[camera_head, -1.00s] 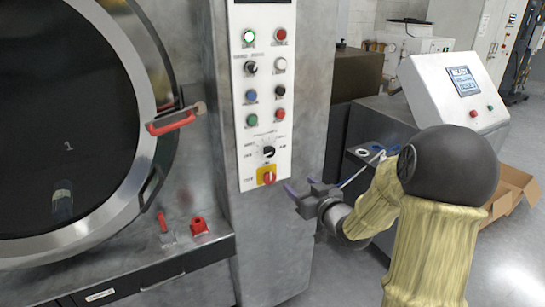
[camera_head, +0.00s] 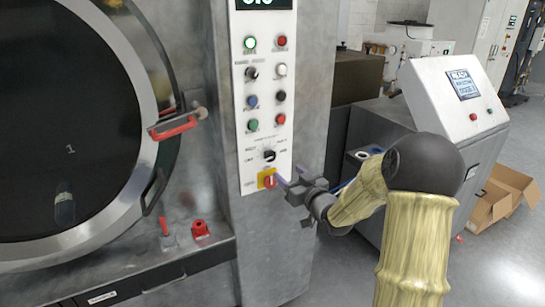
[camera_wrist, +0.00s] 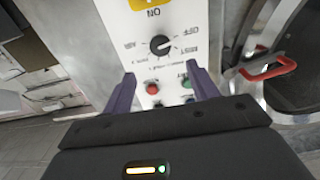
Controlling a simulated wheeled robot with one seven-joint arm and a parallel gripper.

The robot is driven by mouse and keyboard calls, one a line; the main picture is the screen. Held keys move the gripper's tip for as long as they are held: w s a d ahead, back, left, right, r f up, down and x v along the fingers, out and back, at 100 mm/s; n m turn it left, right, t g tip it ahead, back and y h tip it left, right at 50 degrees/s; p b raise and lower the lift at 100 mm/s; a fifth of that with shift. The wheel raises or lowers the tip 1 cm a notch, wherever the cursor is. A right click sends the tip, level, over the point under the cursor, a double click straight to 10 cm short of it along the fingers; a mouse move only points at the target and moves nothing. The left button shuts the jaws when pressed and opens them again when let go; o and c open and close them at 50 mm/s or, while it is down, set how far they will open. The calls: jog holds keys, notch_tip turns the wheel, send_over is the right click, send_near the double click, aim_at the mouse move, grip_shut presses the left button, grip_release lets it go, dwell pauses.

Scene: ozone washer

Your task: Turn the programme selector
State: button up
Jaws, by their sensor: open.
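The programme selector (camera_head: 269,155) is a black rotary knob with printed labels around it, low on the white control panel (camera_head: 243,130). In the wrist view the selector (camera_wrist: 160,45) appears upside down, ahead of and between the purple fingertips. My gripper (camera_head: 286,188) is open and empty, below and slightly right of the selector, close to the red-and-yellow switch (camera_head: 269,179). In the wrist view my gripper (camera_wrist: 161,84) shows its two fingers spread, with the selector beyond them. I see no contact with the knob.
Several coloured buttons sit above the selector, including a red one (camera_wrist: 152,88). The round door (camera_head: 150,100) with its red handle (camera_head: 173,127) is to the left. A grey console (camera_head: 425,85) and a cardboard box (camera_head: 500,195) stand to the right.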

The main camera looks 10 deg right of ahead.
aim_at(271, 157)
jog(key=p+x, duration=0.2)
jog(key=x, duration=0.9)
jog(key=shift+f+p, duration=0.1)
jog(key=shift+p, duration=0.3)
jog(key=c, duration=1)
